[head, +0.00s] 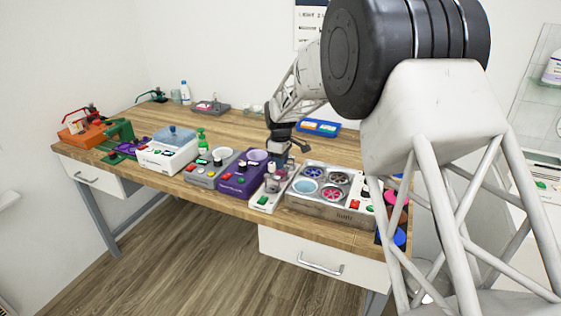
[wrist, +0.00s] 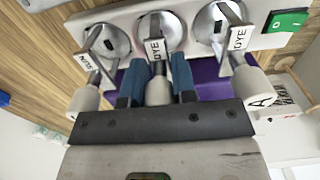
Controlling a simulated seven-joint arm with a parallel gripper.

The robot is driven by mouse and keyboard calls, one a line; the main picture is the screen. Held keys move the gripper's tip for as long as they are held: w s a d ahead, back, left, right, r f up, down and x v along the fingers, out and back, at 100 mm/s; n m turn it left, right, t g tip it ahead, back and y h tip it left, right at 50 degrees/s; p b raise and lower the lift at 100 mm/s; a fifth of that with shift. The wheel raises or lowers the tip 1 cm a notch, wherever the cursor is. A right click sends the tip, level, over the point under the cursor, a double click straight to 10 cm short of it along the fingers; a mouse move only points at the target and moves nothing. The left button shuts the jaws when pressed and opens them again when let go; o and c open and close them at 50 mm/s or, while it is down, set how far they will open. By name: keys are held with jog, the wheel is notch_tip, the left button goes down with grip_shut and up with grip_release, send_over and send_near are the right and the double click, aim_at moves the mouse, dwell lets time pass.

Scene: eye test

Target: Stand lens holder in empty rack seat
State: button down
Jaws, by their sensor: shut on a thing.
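A white rack (wrist: 185,20) with three round metal seats in a row lies across the top of the wrist view; in the head view the rack (head: 262,201) is on the bench below my gripper (head: 278,153). My gripper's blue fingers (wrist: 155,65) are shut on the middle lens holder (wrist: 158,91), a pale cylinder with a metal top and a "DYE" tag. A left holder (wrist: 87,101), tagged "SUN", and a right holder (wrist: 250,88), with a "DYE" tag, stand at the outer seats. The middle holder overlaps the middle seat; I cannot tell whether it touches it.
A purple device (head: 243,180) stands close left of the rack. A grey machine with coloured wheels (head: 322,208) stands close right. A green switch (wrist: 287,21) is at the rack's end. A blue tray (head: 318,128) lies behind. Bare wood shows toward the bench's back.

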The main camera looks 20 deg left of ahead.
jog(key=c, duration=0.5)
grip_release()
jog(key=shift+r, duration=3)
jog(key=shift+d, duration=0.1)
